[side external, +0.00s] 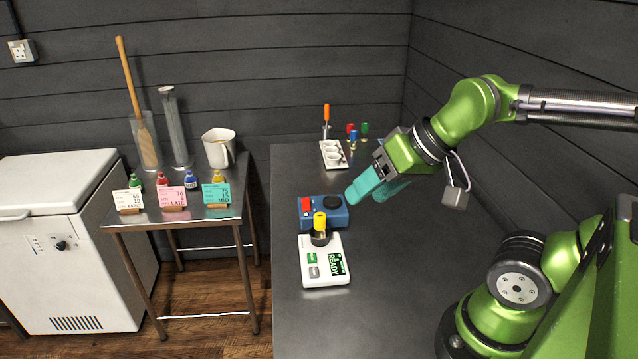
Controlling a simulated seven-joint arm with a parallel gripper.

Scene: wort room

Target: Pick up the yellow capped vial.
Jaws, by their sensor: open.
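The yellow capped vial (319,222) stands upright on the dark round top of a white device (312,275) on the dark worktop. Its yellow cap shows clearly, but its lower part is dark and hard to make out. My gripper (362,197) has teal fingers and is open. It is up and to the right of the vial in the picture, beside the blue device, and apart from the vial. Nothing shows between the fingers.
A blue device (337,217) with a red panel is just behind the vial. A white tray with cups (331,154) and several small coloured-cap vials (364,131) stand farther back. A side table (150,219) at left holds bottles and cards. The front worktop (390,305) is clear.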

